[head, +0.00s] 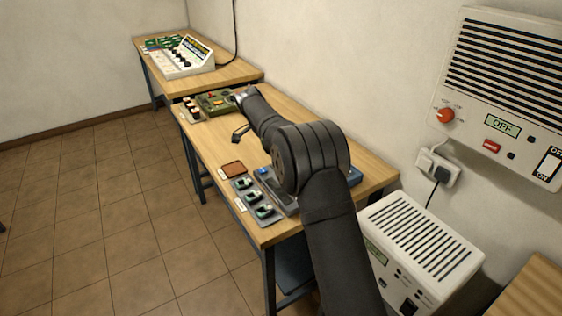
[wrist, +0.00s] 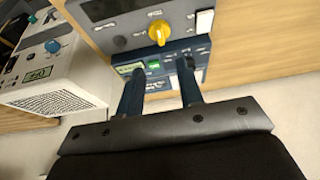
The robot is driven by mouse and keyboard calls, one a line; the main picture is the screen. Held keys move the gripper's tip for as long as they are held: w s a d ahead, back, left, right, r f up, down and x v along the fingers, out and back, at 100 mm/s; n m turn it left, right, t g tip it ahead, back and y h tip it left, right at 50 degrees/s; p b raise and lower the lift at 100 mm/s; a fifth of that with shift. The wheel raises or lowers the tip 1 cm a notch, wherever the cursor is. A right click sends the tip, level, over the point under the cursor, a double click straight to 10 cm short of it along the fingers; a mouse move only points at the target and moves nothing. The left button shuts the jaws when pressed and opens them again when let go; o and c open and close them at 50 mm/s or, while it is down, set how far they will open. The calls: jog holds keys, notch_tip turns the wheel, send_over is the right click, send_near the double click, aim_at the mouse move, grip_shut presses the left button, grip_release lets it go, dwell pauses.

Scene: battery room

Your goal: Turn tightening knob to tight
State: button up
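In the wrist view, a yellow knob (wrist: 158,32) stands on the front of a grey-blue device (wrist: 120,43), just beyond my fingertips. My gripper (wrist: 161,66) is open, with its two dark blue fingers apart and nothing held between them. A dark blue panel (wrist: 165,82) with a small green display lies behind and between the fingers. The fingers appear short of the yellow knob, and contact with the panel cannot be judged. I cannot read any label that says which knob is the tightening knob. In the head view my arm hides part of the bench.
A wooden bench (head: 286,124) carries a green device (head: 214,102) and several small switches. A white vented box (head: 414,249) stands at the bench's right. A wall unit (head: 508,85) has an orange knob. In the wrist view, a white box with a teal knob (wrist: 53,46) is at left.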

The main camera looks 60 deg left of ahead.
jog(key=v, duration=0.5)
jog(key=shift+s+r, duration=0.15)
jog(key=shift+r, duration=0.15)
jog(key=x, duration=1.7)
jog(key=shift+f, duration=0.2)
